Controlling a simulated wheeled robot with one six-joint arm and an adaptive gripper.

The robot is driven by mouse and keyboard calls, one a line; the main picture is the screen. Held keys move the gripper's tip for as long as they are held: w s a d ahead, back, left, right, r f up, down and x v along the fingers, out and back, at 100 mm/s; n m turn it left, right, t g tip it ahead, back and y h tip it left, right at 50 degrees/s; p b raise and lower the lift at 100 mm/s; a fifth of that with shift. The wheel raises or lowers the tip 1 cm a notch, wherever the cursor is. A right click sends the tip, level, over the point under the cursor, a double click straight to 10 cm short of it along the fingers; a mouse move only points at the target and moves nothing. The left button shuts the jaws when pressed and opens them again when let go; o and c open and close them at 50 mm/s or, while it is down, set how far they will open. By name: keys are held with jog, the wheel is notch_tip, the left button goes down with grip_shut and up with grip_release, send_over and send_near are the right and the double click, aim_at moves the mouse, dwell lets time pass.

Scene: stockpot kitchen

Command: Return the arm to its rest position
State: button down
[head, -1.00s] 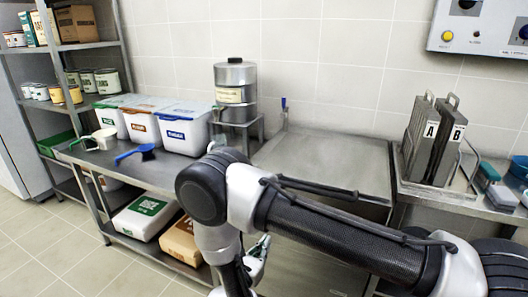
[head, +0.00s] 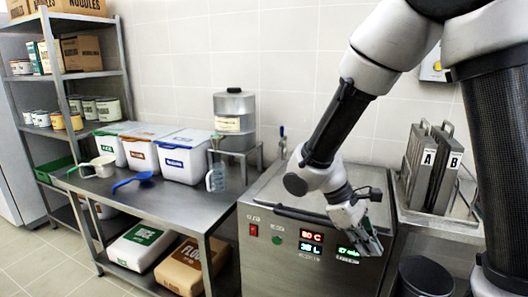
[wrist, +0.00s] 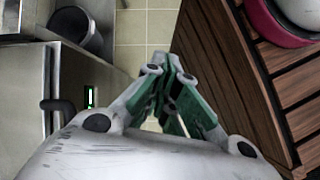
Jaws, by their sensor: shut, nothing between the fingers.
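My arm now reaches down from the upper right of the head view, bent at the elbow. My gripper (head: 368,240) hangs in front of the steel cooker's (head: 270,225) front panel, near its right display. In the wrist view, my gripper's (wrist: 172,100) green-padded fingers are closed together with nothing between them. Floor tiles show beyond the fingers. Whether the gripper touches the panel cannot be told from the head view; the wrist view shows the panel off to the left, apart from the fingers.
A dark bin (head: 425,276) stands right of the cooker. Left is a steel table (head: 130,188) with lidded tubs (head: 183,160), a blue scoop (head: 133,181) and a clear jug (head: 216,178). Plates A and B (head: 428,155) stand at right. A slatted wooden surface (wrist: 265,75) fills the wrist view's right.

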jog(key=s+d+r+m+t+y, duration=0.3)
jog(key=s+d+r+m, duration=0.1)
jog(key=r, duration=0.4)
jog(key=s+d+r+m+t+y, duration=0.3)
jog(key=s+d+r+m+t, duration=0.1)
jog(key=d+r, duration=0.4)
jog(key=shift+s+r+m, duration=0.45)
jog(key=shift+m, duration=0.55)
dwell(5.4)
